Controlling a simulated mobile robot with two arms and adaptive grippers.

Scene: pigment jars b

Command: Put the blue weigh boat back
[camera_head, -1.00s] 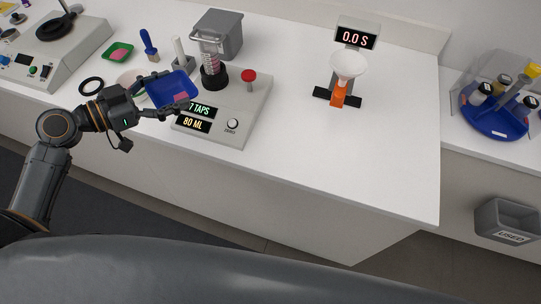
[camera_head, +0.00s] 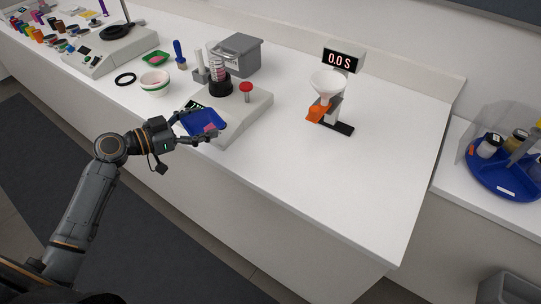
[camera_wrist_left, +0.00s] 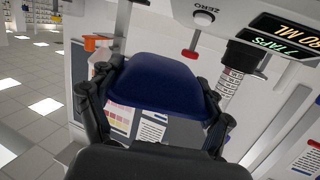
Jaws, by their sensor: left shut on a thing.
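My right gripper is in neither view.
A funnel stand (camera_head: 328,82) stands right. The front right counter is clear.

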